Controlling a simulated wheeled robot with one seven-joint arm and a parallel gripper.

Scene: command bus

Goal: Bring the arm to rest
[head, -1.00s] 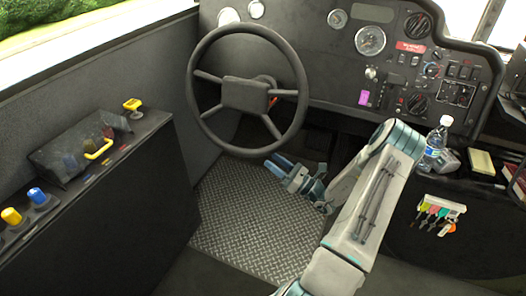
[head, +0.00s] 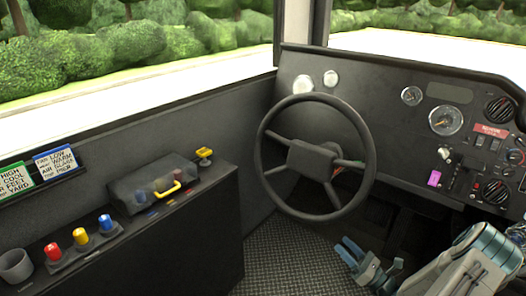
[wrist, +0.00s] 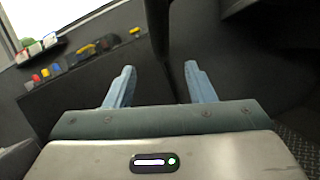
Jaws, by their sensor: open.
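My gripper (head: 346,254) shows at the lower right of the head view, below the steering wheel (head: 315,157) and above the ribbed floor. Its two blue fingers are apart with nothing between them. In the wrist view my gripper (wrist: 157,85) is also open and empty, its fingers pointing away toward the dark side console (wrist: 85,85). My arm is folded in the lower right corner of the head view, and part of it is cut off by the frame edge.
The side console at the left carries a clear-lidded box with a yellow handle (head: 150,182), a yellow knob (head: 204,153), red, yellow and blue knobs (head: 80,237) and a grey cup (head: 15,265). The dashboard (head: 400,95) spans the right. Open floor (head: 285,255) lies between.

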